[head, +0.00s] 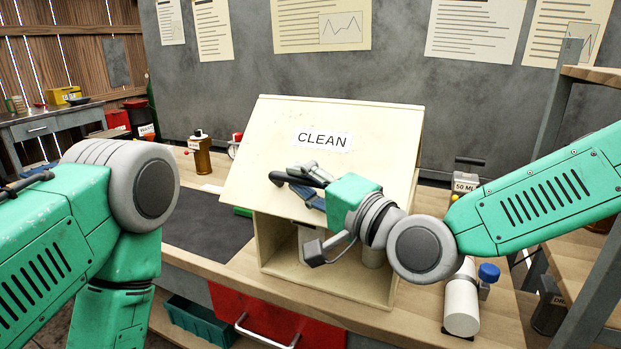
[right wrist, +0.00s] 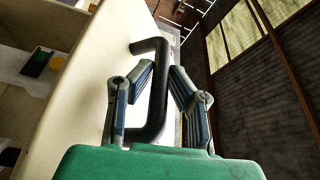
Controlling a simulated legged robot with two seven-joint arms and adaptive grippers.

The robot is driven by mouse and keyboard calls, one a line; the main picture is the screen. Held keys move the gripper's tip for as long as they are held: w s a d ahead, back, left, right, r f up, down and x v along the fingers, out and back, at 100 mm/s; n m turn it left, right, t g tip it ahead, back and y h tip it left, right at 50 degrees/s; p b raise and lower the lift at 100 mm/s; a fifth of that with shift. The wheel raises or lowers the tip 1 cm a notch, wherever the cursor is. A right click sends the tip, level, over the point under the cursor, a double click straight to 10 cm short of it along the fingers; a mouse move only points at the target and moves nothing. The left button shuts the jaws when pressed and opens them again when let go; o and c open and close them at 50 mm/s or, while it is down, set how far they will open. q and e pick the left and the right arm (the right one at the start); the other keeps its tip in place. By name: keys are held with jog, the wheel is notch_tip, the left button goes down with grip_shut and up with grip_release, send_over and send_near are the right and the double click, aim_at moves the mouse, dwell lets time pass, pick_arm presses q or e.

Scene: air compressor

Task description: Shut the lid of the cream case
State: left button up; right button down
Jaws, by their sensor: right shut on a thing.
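The cream case (head: 325,284) stands on the wooden bench, its front opening showing under the lid. The lid (head: 375,130), labelled CLEAN, is raised and slants outward, its lower edge apart from the case. My right gripper (head: 300,180) is at the lid's outer face. In the right wrist view, my right gripper (right wrist: 160,75) is shut on the black bent handle (right wrist: 157,95), with the cream lid (right wrist: 105,65) beside it. My right forearm and wrist hide part of the opening. My left arm shows at the left, but its gripper is out of view.
A brown bottle (head: 200,155) stands left of the case, near a dark mat (head: 210,235). A white bottle (head: 461,300) and a blue-capped jar (head: 488,278) stand to the right. A shelf post (head: 590,290) rises at the far right. A red drawer (head: 270,320) is below the bench top.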

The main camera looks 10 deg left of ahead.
jog(key=w+f+n+y+b, duration=0.2)
jog(key=f+n+b, duration=0.5)
jog(key=f+b, duration=0.9)
notch_tip(320, 180, down, 9)
jog(key=shift+w+d+y, duration=0.2)
jog(key=shift+w+y, duration=0.1)
jog(key=shift+w, duration=0.25)
jog(key=shift+f, duration=0.1)
jog(key=c, duration=1.8)
grip_release()
jog(key=shift+c, duration=0.2)
jog(key=o, duration=0.3)
jog(key=shift+w+f, duration=0.15)
jog(key=shift+w, duration=0.05)
jog(key=v, duration=1.1)
jog(key=shift+s+d, duration=0.15)
jog(key=shift+d, duration=0.1)
